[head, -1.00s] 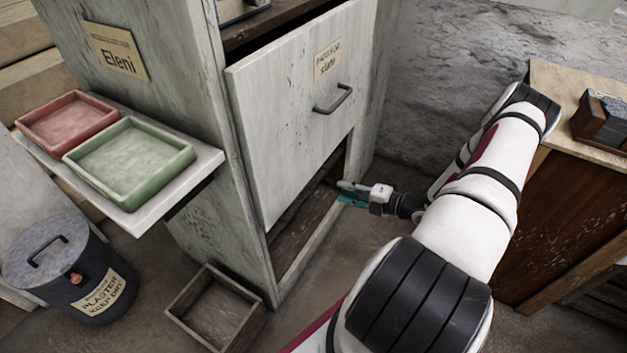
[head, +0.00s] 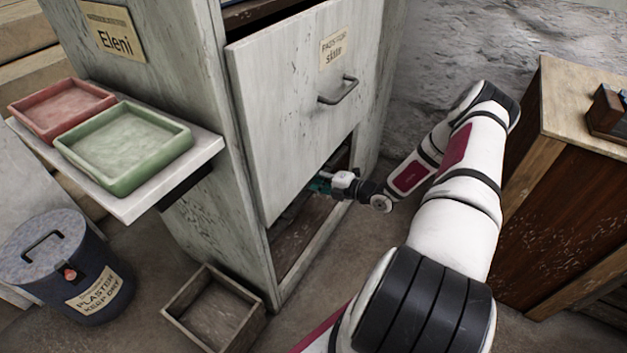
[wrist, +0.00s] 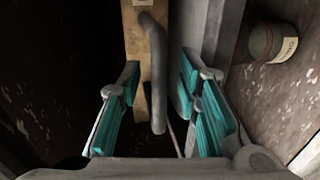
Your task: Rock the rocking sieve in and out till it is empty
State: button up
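My gripper (head: 322,186) reaches into the low opening of the pale cabinet, under its slanted front panel (head: 290,110). In the wrist view my gripper (wrist: 158,78) is open, with teal finger pads spread either side of a grey bar handle (wrist: 153,75). The handle is fixed to a narrow wooden front (wrist: 133,40), which seems to be part of the rocking sieve. The pads look apart from the handle. The sieve's mesh and contents do not show in either view, so I cannot tell whether it holds anything.
A wooden box (head: 212,310) stands on the floor before the cabinet. A green tray (head: 125,148) and a red tray (head: 62,108) sit on a side shelf. A labelled plaster bin (head: 65,265) stands below them. A wooden cabinet (head: 570,190) is at right.

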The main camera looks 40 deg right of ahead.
grip_shut()
jog(key=f+p+v, duration=0.2)
jog(key=v, duration=1.1)
jog(key=shift+s+f, duration=0.4)
jog(key=shift+d, duration=0.2)
grip_release()
jog(key=shift+s, duration=0.15)
